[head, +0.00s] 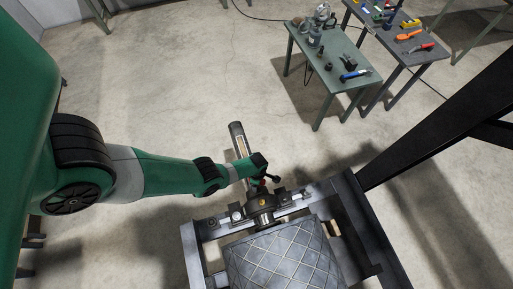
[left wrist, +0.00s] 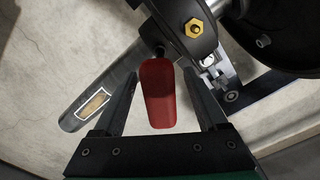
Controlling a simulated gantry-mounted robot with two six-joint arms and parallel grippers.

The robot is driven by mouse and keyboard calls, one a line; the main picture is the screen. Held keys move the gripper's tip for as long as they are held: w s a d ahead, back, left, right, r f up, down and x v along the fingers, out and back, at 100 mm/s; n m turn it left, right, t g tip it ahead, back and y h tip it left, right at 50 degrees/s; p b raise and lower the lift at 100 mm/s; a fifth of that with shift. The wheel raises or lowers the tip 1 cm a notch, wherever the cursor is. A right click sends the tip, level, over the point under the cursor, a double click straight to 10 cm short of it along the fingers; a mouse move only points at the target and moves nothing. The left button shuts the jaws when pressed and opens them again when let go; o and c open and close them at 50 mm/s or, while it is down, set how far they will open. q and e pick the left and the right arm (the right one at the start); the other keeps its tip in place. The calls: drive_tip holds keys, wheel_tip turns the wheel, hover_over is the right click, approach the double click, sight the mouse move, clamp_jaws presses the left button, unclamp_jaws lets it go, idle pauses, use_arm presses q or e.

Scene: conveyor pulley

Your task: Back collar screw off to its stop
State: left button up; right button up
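My left gripper (head: 265,172) reaches in from the left and is above the shaft and bearing end of the conveyor. In the left wrist view, its two dark fingers (left wrist: 161,72) stand either side of a red handle (left wrist: 159,95). The fingertips are very close to the handle; I cannot tell whether they press on it. The tool's lower part is hidden. A dark bearing housing with a brass hex fitting (left wrist: 195,28) lies just beyond. The back collar and its screw cannot be made out clearly. My right gripper is in neither view.
The conveyor frame (head: 353,210) surrounds the grey pulley with diamond-pattern lagging (head: 283,258). A grey tube with a yellow label (head: 237,137) sticks out behind the bearing. A green table (head: 335,62) with tools stands at the back right. A dark post (head: 440,125) slants at right.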

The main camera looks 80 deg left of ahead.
use_arm(q)
wheel_tip(320, 180, up, 6)
drive_tip(key=p, duration=0.6)
drive_tip(key=shift+r, duration=0.1)
idle(0.4)
